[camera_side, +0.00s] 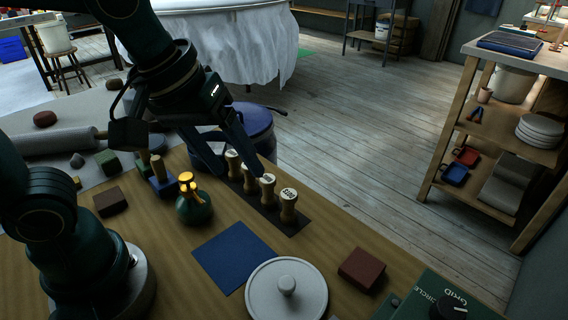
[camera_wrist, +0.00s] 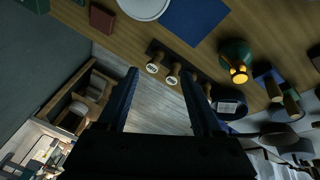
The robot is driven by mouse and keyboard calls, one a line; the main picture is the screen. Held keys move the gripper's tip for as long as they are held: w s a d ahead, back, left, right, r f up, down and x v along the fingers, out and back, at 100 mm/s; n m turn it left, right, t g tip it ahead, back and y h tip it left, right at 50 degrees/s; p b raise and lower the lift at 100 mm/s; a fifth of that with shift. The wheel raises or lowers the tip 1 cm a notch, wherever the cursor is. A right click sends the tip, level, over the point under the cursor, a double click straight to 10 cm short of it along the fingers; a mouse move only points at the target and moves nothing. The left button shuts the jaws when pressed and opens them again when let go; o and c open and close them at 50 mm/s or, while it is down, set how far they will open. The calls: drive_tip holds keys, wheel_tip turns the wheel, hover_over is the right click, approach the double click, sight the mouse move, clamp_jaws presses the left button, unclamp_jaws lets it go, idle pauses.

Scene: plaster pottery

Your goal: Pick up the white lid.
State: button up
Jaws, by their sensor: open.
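The white lid (camera_side: 286,293) is a round disc with a small knob on top. It lies flat on the wooden table near the front edge of the side view, to the right of the blue square. In the wrist view only part of the lid (camera_wrist: 143,6) shows, cut off by the top edge. My gripper (camera_side: 236,166) is open and empty. In the side view it is behind and left of the lid, around the row of wooden stamps. In the wrist view its two fingers (camera_wrist: 160,84) are spread apart and the lid lies beyond their tips.
Several upright wooden stamps (camera_side: 288,204) stand on a dark strip close to my gripper. A green bottle with a yellow top (camera_side: 194,205) stands left of them. The blue square (camera_side: 233,256) lies flat. A dark red block (camera_side: 362,268) sits right of the lid, near a green box (camera_side: 436,300).

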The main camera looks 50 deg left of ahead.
drive_tip(key=w+d+f+g, duration=0.2)
drive_tip(key=d+f+g, duration=0.1)
drive_tip(key=d+f, duration=0.4)
drive_tip(key=g, duration=0.1)
hover_over(287, 282)
wheel_tip(287, 282, down, 3)
drive_tip(key=shift+f+m+y, duration=0.2)
drive_tip(key=shift+m+y, duration=0.2)
drive_tip(key=shift+f, duration=2.5)
clamp_jaws()
